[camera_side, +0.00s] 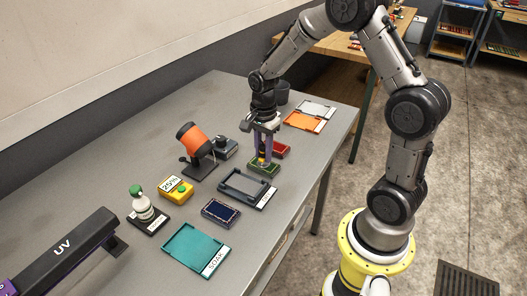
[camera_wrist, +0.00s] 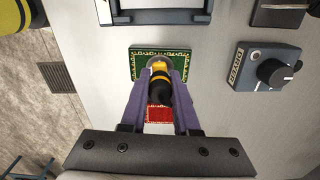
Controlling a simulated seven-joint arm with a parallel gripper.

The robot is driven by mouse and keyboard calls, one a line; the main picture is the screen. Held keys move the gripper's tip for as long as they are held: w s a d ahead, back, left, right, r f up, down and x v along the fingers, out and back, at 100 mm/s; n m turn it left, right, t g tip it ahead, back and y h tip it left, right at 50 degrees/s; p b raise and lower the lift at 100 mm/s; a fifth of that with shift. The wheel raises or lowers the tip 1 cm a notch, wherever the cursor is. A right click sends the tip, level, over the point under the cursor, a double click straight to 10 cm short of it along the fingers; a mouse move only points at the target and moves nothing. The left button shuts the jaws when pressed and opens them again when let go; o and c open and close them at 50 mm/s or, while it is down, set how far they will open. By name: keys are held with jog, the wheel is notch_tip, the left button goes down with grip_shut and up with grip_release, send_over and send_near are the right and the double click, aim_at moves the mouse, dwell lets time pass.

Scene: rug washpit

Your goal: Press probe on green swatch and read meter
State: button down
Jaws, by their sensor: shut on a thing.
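My gripper (camera_side: 262,150) points down over the green swatch (camera_side: 262,171). In the wrist view its purple fingers (camera_wrist: 160,90) are shut on a yellow-and-black probe (camera_wrist: 159,93). The probe's tip end overlaps the middle of the green patterned swatch (camera_wrist: 140,66). The tip appears to be at the swatch, but I cannot tell whether it touches. A yellow meter (camera_side: 177,191) with a green round part stands to the left in the side view. Its white face seems to show "25%".
A red swatch (camera_side: 280,151) lies beside the green one. Around are a grey tray (camera_side: 238,186), blue swatch (camera_side: 221,212), teal SOAK tray (camera_side: 190,248), orange-drum stand (camera_side: 195,142), knobbed dryer box (camera_wrist: 262,66), spray bottle (camera_side: 142,205) and UV bar (camera_side: 65,250). The front table edge is near.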

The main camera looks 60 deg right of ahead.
jog(key=shift+r, duration=3.45)
